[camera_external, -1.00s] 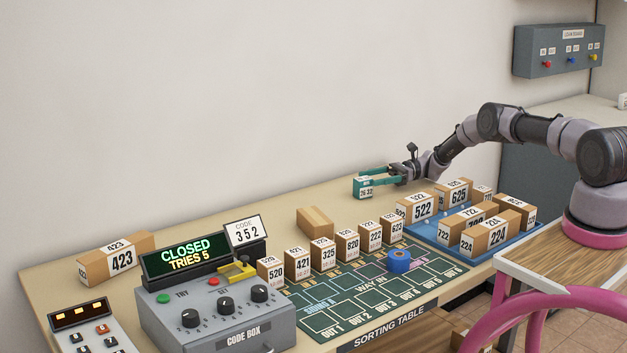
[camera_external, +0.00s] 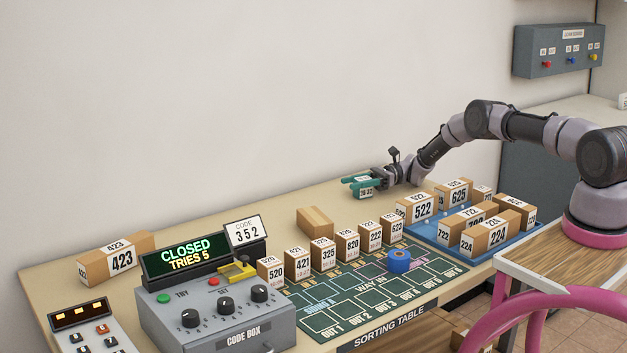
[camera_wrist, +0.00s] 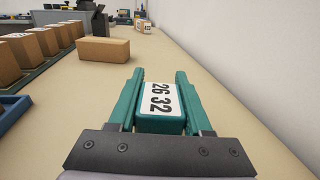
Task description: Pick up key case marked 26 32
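The key case marked 26 32 (camera_wrist: 160,104) is a small teal box with a white label, on the table between my gripper's fingers in the wrist view. It is partly hidden by the near finger in the outside view (camera_external: 366,191). My gripper (camera_wrist: 160,75) has teal fingers, one along each side of the case, their tips reaching past it. The fingers are spread about as wide as the case, with at most a thin gap; I cannot tell whether they touch it. In the outside view my gripper (camera_external: 352,184) is low over the table near the wall.
A plain cardboard box (camera_external: 315,222) lies ahead of the gripper. A row of numbered parcels (camera_external: 346,244) stands on the green mat (camera_external: 440,268), and a blue tray (camera_external: 452,242) holds more parcels. The wall (camera_wrist: 255,60) is close on the right in the wrist view.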

